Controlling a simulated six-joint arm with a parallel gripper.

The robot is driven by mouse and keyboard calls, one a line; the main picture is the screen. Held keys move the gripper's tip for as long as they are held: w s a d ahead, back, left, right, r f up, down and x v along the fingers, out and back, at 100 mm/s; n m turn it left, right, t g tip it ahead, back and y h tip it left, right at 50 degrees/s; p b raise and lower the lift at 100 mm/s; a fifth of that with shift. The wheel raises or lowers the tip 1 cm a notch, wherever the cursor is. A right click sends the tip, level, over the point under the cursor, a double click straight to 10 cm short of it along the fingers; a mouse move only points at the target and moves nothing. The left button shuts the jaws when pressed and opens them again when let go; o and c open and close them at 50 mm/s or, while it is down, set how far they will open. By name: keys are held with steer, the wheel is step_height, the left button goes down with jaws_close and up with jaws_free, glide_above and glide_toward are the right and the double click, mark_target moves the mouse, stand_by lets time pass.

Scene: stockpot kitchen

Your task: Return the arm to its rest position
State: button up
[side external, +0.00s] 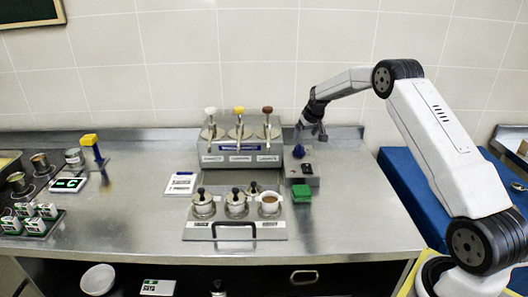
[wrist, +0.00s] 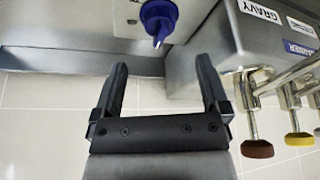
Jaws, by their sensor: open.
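My gripper (side external: 312,133) is at the back right of the steel counter, above a small grey unit (side external: 302,170) beside the dispenser box. In the wrist view my gripper (wrist: 160,64) has its two black fingers spread apart with nothing between them. A blue pointed piece (wrist: 158,18) shows beyond the fingertips, apart from them. The same blue piece (side external: 299,151) shows on the small grey unit in the side view, just below my gripper.
The dispenser box (side external: 240,153) with three colour-knobbed pumps stands left of my gripper. In front are a tray (side external: 235,232) of lidded pots and one open cup, and a green block (side external: 301,193). The counter's right front is clear. The tiled wall is close behind.

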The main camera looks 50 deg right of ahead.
stand_by(0.3)
steer(key=s+a+r+n, duration=0.1)
steer(key=s+a, duration=0.2)
steer(key=a, duration=0.4)
steer(key=s+a+r+n+y, duration=0.1)
steer(key=s+a+r, duration=0.1)
steer(key=s+a, duration=0.35)
steer(key=s+a+r, duration=0.1)
steer(key=s+a, duration=0.1)
steer(key=a, duration=0.6)
steer(key=s+a+n, duration=0.1)
steer(key=s+a, duration=0.4)
steer(key=s, duration=0.4)
steer(key=s+a+f+n+g, duration=0.1)
steer(key=s+a, duration=0.5)
steer(key=s, duration=0.3)
steer(key=shift+s+a+f+y, duration=0.2)
steer(key=shift+s+a+y, duration=0.1)
